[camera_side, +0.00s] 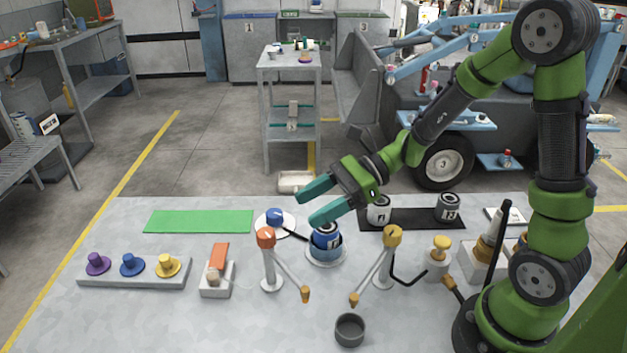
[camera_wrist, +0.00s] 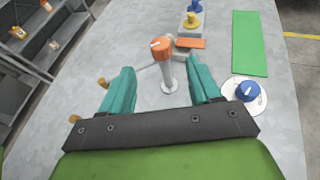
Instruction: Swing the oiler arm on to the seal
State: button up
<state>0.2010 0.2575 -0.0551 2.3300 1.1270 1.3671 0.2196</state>
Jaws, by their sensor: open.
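Two posts with swing arms stand on the bench; I cannot tell which is the oiler arm. The yellow-topped post (camera_side: 393,236) has a rod slanting down left to a yellow-brown tip (camera_side: 355,299). Neither tip is over the dark round cup (camera_side: 350,331). No part is clearly marked as the seal. My gripper (camera_side: 308,208) is open and empty, above the bench near the blue can. In the wrist view, the orange-topped post (camera_wrist: 161,48) shows between my fingers.
A blue can (camera_side: 326,236) stands in a dish, beside a blue-knobbed dial (camera_side: 275,217). A knob rack (camera_side: 134,274) and an orange-topped block (camera_side: 217,272) are left. A black mat (camera_side: 415,219) holds two cans. The green mat (camera_side: 198,221) is bare.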

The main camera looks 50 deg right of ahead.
aim_at(269, 231)
jog(key=x, duration=1)
jog(key=shift+w+a+f, duration=0.15)
jog(key=shift+a+f, duration=0.05)
jog(key=shift+a, duration=0.1)
grip_shut()
